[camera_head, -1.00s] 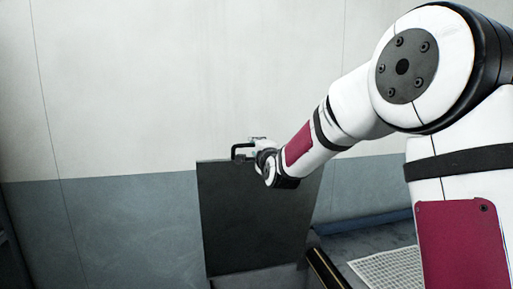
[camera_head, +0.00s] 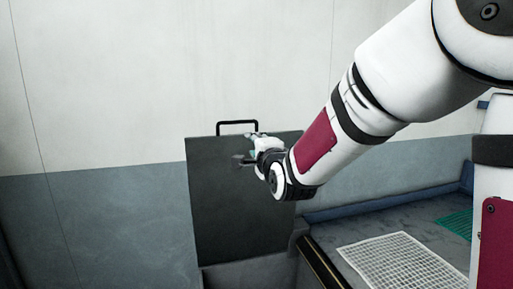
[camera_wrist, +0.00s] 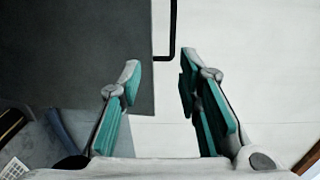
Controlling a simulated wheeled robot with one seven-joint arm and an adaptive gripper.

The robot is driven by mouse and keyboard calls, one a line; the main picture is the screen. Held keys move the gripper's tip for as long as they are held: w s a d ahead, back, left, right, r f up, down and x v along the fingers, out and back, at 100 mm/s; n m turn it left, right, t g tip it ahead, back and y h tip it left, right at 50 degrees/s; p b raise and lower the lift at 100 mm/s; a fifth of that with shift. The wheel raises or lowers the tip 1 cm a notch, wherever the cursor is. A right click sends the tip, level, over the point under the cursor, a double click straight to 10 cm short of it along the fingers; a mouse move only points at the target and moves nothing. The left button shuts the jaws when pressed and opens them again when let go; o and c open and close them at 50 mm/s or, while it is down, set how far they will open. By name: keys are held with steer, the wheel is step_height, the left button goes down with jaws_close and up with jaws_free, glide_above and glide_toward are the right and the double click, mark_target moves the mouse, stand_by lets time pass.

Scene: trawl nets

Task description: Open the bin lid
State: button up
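The dark grey bin lid (camera_head: 235,205) stands raised, close to upright, against the wall in the head view. Its black loop handle (camera_head: 238,123) sticks up from the top edge. My gripper (camera_head: 248,154) is in front of the lid, below and right of the handle, and apart from the handle. In the wrist view the lid (camera_wrist: 90,50) fills the upper left, and part of the handle (camera_wrist: 172,30) shows beyond the fingertips. My gripper (camera_wrist: 160,75) is open there, with nothing between its fingers. The bin's opening is not clearly seen.
A white grid mat (camera_head: 400,265) lies on the grey surface at the lower right, with a green mat (camera_head: 458,223) behind it. A dark, yellowish-edged rail (camera_head: 322,265) runs beside the bin. The pale and blue-grey wall (camera_head: 90,215) is behind; the left side is clear.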

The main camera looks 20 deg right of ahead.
steer(key=shift+s, duration=0.55)
